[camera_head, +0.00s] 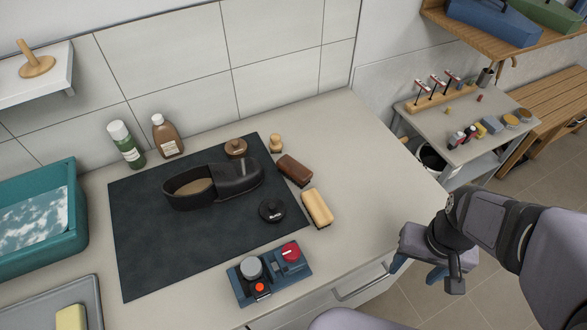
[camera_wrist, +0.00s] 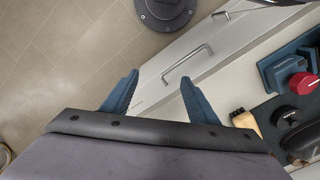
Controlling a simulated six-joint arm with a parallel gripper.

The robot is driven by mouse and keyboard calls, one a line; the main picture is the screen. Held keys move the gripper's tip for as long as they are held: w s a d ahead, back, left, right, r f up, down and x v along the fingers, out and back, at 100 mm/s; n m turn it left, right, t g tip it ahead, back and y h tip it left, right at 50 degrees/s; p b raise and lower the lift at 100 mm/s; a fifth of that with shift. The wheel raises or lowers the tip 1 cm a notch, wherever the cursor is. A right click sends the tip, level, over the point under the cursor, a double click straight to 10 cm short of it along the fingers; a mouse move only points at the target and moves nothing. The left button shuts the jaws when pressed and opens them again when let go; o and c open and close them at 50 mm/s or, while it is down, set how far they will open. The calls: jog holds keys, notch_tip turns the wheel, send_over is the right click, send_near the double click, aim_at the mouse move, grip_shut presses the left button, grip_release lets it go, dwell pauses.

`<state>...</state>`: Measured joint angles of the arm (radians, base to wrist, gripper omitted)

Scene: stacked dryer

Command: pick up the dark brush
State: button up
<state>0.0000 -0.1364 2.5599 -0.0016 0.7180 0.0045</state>
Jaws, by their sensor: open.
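The dark brush (camera_head: 294,170) is a brown block lying at the right edge of the dark mat, towards the back of the counter. A light wooden brush (camera_head: 317,208) lies just in front of it; it also shows in the wrist view (camera_wrist: 245,122). My gripper (camera_head: 416,270) is open and empty, off the counter's front right side and well apart from the dark brush. Its two blue fingers are spread in the wrist view (camera_wrist: 160,80). I cannot make out the dark brush clearly in the wrist view.
A small wooden knob-handled item (camera_head: 276,143) stands behind the dark brush. The counter (camera_head: 365,150) is clear to the brush's right.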

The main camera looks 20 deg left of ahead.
jog(key=shift+o, duration=0.4)
jog(key=w+a+r+n, duration=0.2)
jog(key=w+a+n, duration=0.15)
jog(key=w, duration=0.45)
jog(key=r+n+p, duration=0.1)
jog(key=n, duration=0.9)
send_over(297, 169)
jog(key=shift+s+t, duration=0.15)
jog(key=shift+t, duration=0.15)
jog(key=shift+f+p, duration=2)
jog(key=shift+f, duration=1.65)
jog(key=c, duration=1.3)
jog(key=shift+o, duration=0.2)
jog(key=shift+w+r, duration=0.2)
